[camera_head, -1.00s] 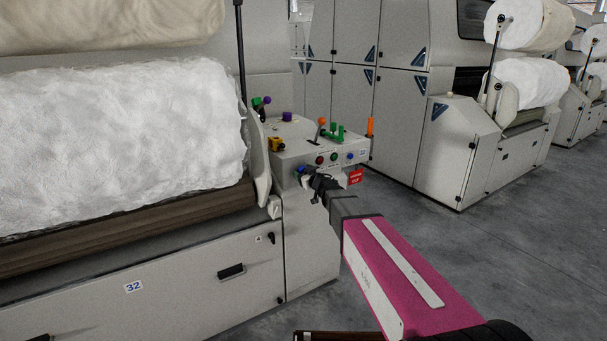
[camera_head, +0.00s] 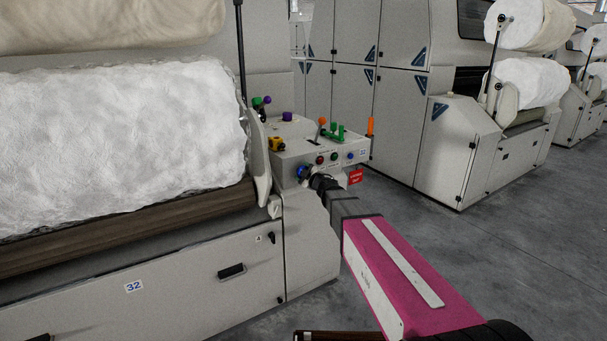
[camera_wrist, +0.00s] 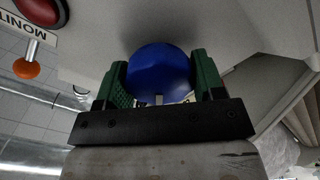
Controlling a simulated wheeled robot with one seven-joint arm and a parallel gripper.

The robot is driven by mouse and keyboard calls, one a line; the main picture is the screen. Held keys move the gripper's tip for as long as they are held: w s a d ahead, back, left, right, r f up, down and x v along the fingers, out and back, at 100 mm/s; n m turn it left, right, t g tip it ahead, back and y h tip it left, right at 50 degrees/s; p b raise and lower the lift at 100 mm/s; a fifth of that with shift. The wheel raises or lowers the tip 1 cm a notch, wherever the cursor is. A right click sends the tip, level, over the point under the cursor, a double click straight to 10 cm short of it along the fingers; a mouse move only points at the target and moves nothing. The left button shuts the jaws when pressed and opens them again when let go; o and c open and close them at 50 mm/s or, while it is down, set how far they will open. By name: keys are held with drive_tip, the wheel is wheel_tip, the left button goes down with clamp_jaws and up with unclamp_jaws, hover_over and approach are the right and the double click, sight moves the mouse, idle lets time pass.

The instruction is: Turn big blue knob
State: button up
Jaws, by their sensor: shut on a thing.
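The big blue knob (camera_wrist: 158,74) sits on the face of the control box and fills the middle of the wrist view. My gripper (camera_wrist: 160,85) has its two green fingers on either side of the knob, shut on it. In the head view the blue knob (camera_head: 304,171) shows at the lower left of the control box front (camera_head: 322,160). My gripper (camera_head: 312,176) reaches it from the lower right, and its fingers are small and hard to make out there.
Levers and knobs in several colours stand on top of the box. A white fibre roll (camera_head: 120,140) lies left; grey floor (camera_head: 480,250) is clear at right.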

drive_tip(key=shift+n, duration=0.6)
drive_tip(key=o, duration=0.9)
drive_tip(key=v, duration=1.1)
drive_tip(key=shift+w, duration=0.1)
